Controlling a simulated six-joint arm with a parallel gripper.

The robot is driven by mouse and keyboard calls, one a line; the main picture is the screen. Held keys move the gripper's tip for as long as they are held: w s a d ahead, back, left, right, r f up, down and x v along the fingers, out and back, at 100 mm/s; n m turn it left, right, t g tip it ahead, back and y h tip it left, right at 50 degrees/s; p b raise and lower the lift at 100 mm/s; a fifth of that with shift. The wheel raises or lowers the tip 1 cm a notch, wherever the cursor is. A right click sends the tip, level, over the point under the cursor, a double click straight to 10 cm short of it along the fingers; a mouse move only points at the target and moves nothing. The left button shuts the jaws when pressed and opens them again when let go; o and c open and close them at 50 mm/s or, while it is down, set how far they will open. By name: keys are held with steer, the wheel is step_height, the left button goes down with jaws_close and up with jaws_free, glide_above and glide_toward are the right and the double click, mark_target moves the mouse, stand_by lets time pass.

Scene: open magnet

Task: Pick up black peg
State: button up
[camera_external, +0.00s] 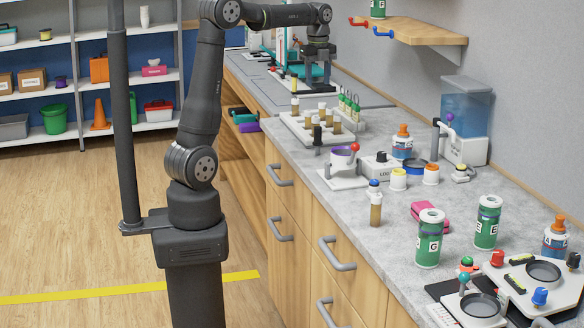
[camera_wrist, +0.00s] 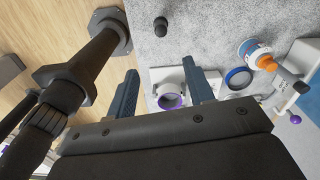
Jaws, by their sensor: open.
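The black peg (camera_external: 317,136) stands upright on the grey counter, just in front of the white vial tray. In the wrist view a small dark round-topped piece (camera_wrist: 161,26), which looks like this peg, is near the top edge on bare counter. My gripper (camera_external: 316,84) is over the far part of the counter in the external view, apart from the peg. In the wrist view my gripper's two fingers (camera_wrist: 162,84) are spread wide, with nothing held between them.
A vial tray (camera_external: 292,124) stands close behind the peg. A white stand with a purple-rimmed cup (camera_external: 342,157) is to its right; it also shows between the fingers (camera_wrist: 170,100). An orange-capped bottle (camera_external: 402,146) and a blue ring (camera_wrist: 238,78) are farther right. Counter left of the peg is narrow.

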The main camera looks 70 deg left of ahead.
mark_target(318, 127)
step_height(318, 127, down, 17)
steer(key=shift+w+f, duration=0.1)
steer(key=shift+f, duration=0.05)
stand_by(0.5)
jaws_close()
